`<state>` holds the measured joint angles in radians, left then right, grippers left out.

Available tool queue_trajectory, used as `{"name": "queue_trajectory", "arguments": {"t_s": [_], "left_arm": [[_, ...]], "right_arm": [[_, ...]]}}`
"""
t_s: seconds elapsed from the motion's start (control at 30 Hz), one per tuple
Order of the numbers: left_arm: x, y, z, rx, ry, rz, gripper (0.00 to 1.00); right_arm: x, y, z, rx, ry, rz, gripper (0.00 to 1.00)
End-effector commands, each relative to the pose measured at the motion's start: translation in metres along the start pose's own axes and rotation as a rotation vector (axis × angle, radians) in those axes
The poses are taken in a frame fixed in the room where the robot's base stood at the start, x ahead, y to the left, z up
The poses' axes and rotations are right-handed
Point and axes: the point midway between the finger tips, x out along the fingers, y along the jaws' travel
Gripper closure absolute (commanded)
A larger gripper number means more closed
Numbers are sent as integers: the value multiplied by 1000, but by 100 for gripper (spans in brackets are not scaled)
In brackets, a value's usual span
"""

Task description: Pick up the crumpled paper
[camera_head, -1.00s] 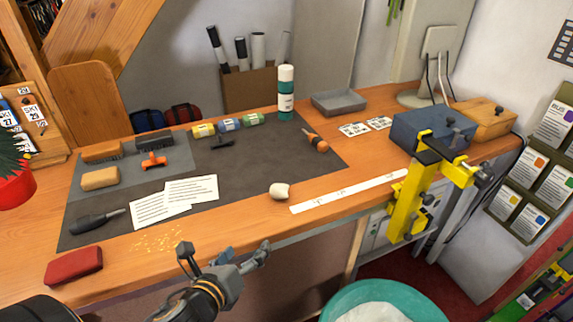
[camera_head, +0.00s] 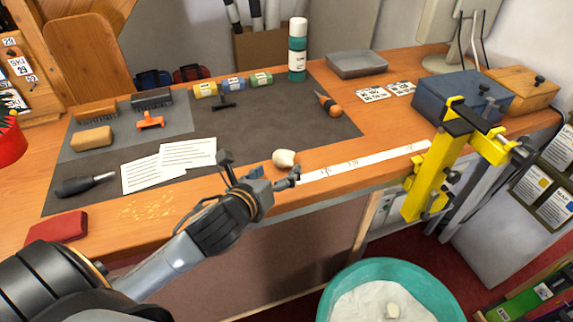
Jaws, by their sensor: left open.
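The crumpled paper (camera_head: 284,158) is a small off-white lump on the front part of the dark mat, near the left end of the white measuring strip. My left gripper (camera_head: 260,167) is open and empty at the bench's front edge, just in front of the paper. One finger is left of the paper and the other is close to its lower right; I cannot tell whether that finger touches it. My right gripper is not in view.
Two printed sheets (camera_head: 168,165) lie left of the paper, and the white strip (camera_head: 365,162) runs to its right. A yellow clamp (camera_head: 428,182) grips the bench edge at right. A teal bin (camera_head: 335,285) with a white liner stands on the floor below.

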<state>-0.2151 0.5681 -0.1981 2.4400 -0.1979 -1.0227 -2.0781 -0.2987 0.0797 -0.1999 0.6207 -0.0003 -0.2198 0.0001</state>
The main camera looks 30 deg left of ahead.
Motion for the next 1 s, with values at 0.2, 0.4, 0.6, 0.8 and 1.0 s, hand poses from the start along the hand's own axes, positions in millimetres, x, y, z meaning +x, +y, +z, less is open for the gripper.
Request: {"name": "queue_trajectory", "arguments": {"t_s": [0.2, 0.4, 0.6, 0.8, 1.0], "left_arm": [[23, 3, 7, -5, -1, 3, 23], [49, 4, 7, -4, 0, 1, 23], [54, 5, 6, -1, 0, 0, 23], [53, 5, 6, -1, 0, 0, 45], [53, 5, 6, -1, 0, 1, 63]], "right_arm": [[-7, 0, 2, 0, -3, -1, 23], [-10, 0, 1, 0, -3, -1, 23], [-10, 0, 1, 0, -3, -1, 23], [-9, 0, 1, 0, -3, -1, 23], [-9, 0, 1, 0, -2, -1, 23]]}}
